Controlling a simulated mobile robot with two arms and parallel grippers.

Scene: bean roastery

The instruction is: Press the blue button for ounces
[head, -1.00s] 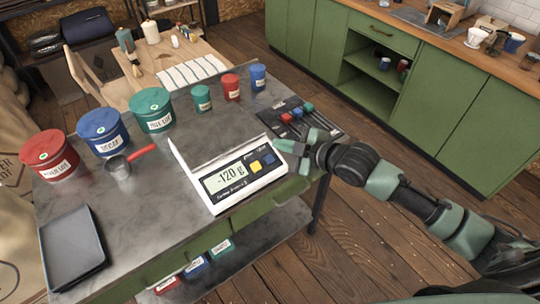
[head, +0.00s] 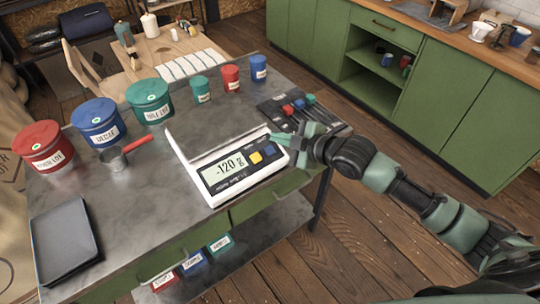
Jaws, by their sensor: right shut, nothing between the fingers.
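The white scale (head: 207,190) stands on the metal table, and its display (head: 226,168) reads -120 g. To the right of the display are a yellow button (head: 256,158) and, beyond it, a blue button (head: 269,149). My right gripper (head: 277,138) is shut and empty, with its fingers pointing left, just behind and above the blue button in the picture. I cannot tell whether the fingertips touch the scale. My left gripper is not in view.
Red, blue and green tins stand along the table's (head: 140,215) back edge. A metal scoop (head: 115,160) with a red handle and a dark tray (head: 65,240) lie at left. A black mat (head: 318,122) with colored-handled tools lies behind my right gripper.

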